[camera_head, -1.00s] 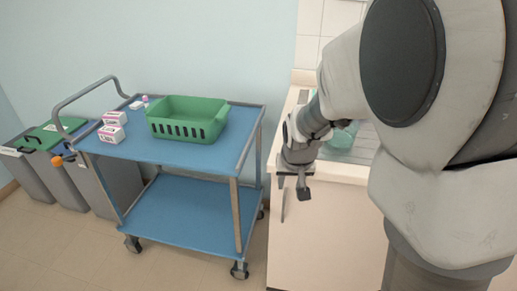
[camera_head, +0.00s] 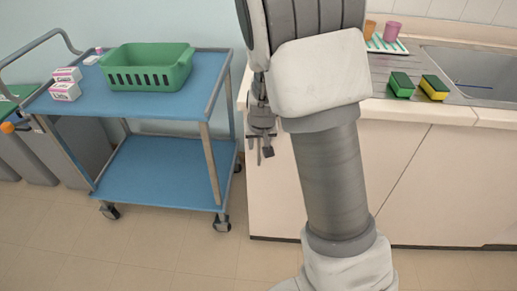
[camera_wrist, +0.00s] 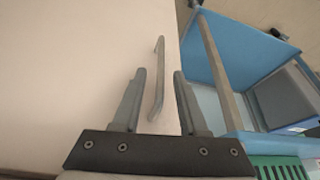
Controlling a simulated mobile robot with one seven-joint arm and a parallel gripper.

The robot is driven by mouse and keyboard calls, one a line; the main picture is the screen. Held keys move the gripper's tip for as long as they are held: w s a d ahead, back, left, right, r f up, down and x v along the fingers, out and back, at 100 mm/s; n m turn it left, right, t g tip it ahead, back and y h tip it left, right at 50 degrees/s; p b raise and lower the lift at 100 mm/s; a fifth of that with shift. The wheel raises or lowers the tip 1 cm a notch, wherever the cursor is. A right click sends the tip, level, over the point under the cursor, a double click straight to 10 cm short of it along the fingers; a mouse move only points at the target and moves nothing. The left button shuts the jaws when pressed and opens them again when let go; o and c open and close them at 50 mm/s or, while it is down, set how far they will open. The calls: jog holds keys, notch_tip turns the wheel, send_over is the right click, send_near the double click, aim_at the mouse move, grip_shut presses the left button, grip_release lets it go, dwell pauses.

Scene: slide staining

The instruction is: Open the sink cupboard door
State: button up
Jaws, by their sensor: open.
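The pale cream sink cupboard door (camera_head: 272,205) is closed at the left end of the counter front, partly hidden by my arm. In the wrist view the door (camera_wrist: 70,70) fills the left, with its grey bar handle (camera_wrist: 159,75) close to its edge. My gripper (camera_head: 260,155) is at the door's left side in the head view. In the wrist view my gripper (camera_wrist: 159,74) is open, with one finger on either side of the handle in the picture. I see no finger touching the handle; the depth between them is unclear.
A blue two-shelf trolley (camera_head: 160,187) with a green basket (camera_head: 150,80) and small boxes (camera_head: 66,84) stands left of the counter. Sponges (camera_head: 434,87) lie beside the sink (camera_head: 480,72). Bare floor (camera_head: 170,255) lies in front.

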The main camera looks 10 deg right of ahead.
jog(key=shift+w+f, duration=0.25)
jog(key=shift+f, duration=0.4)
grip_shut()
dwell(1.0)
